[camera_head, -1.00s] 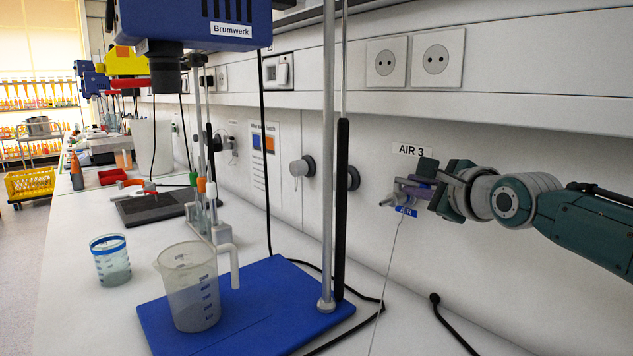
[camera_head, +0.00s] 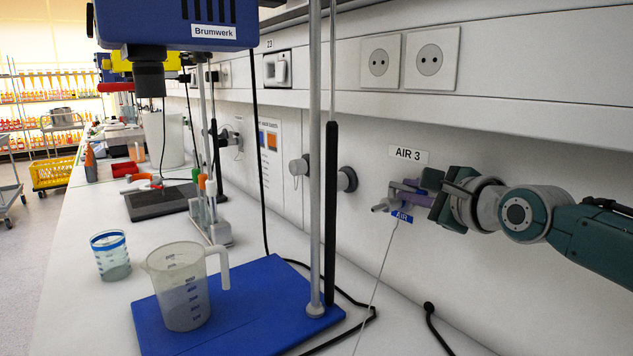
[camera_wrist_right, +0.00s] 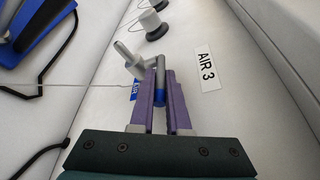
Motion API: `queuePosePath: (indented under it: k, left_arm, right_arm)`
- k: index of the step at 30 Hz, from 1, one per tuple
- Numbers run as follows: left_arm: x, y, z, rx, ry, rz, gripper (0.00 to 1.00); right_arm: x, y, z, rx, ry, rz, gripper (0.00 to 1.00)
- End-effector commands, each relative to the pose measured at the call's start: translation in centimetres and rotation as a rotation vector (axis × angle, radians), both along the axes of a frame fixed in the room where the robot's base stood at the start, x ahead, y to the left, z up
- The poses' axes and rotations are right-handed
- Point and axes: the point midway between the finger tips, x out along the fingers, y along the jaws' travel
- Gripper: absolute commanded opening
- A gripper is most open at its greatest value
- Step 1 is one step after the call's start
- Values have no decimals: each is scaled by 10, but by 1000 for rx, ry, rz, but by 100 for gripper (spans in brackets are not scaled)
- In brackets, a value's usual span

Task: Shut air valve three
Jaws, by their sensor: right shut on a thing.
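The air valve sits on the wall panel below the "AIR 3" label (camera_head: 408,155). In the head view its grey outlet nozzle (camera_head: 380,208) points left, and a blue "AIR" tag (camera_head: 403,216) hangs under it. My right gripper (camera_head: 412,195) reaches in from the right with its purple fingers at the valve. In the right wrist view the valve's grey body (camera_wrist_right: 136,66) lies just past the fingertips. My right gripper (camera_wrist_right: 160,85) is shut on the valve's handle (camera_wrist_right: 160,80), grey with a blue end, between the fingers. My left gripper is out of view.
A blue stirrer base (camera_head: 250,305) with a metal rod (camera_head: 315,150) stands left of the valve. A measuring jug (camera_head: 182,285) stands on the base, with a beaker (camera_head: 110,255) beside it. A thin cord (camera_head: 377,285) hangs below the valve.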

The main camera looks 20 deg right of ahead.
Motion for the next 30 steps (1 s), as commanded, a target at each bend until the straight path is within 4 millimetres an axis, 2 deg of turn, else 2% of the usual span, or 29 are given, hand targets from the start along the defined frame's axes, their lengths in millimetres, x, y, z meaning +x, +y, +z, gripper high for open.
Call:
queuePosePath:
  k: [3,4,7,14,19,30]
  left_arm:
    - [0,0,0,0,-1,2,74]
    - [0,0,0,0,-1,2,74]
    - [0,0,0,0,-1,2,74]
    - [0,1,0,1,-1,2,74]
    - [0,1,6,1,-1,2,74]
    - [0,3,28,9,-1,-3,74]
  right_arm:
    - [0,-1,0,-2,-1,-2,0]
    - [0,-1,0,-2,-1,-2,15]
    - [0,-1,0,-2,-1,-2,27]
    - [0,-1,0,-1,0,-2,27]
    - [-8,1,2,1,1,0,27]
    - [-66,4,15,0,2,-1,27]
